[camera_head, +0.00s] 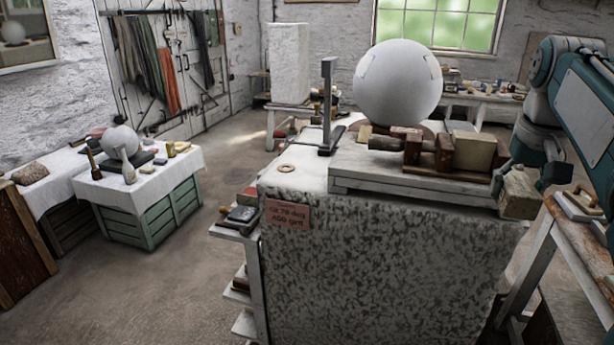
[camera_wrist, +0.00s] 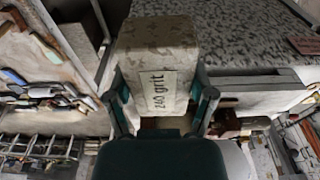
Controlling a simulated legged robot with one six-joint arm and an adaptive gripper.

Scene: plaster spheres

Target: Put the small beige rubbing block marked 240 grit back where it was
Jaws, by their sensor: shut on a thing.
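The beige block (camera_wrist: 155,50) bears a pale label reading "240 grit" in the wrist view. My gripper (camera_wrist: 163,108) is shut on it, one finger on each side. In the head view the block (camera_head: 521,194) hangs below my gripper (camera_head: 517,172), just off the right end of the pale slab (camera_head: 400,176) on the speckled plinth. The gripper fingers are small and partly hidden there. A row of other blocks stands on the slab: a red-brown one (camera_head: 444,154) and a larger beige one (camera_head: 474,153) at its right.
A large white sphere (camera_head: 398,82) rises behind the row. A dark upright stand (camera_head: 328,105) and a small ring (camera_head: 286,168) are on the plinth (camera_head: 380,265). A reddish sign (camera_head: 288,214) hangs on its front. A wooden bench (camera_head: 585,235) stands at right.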

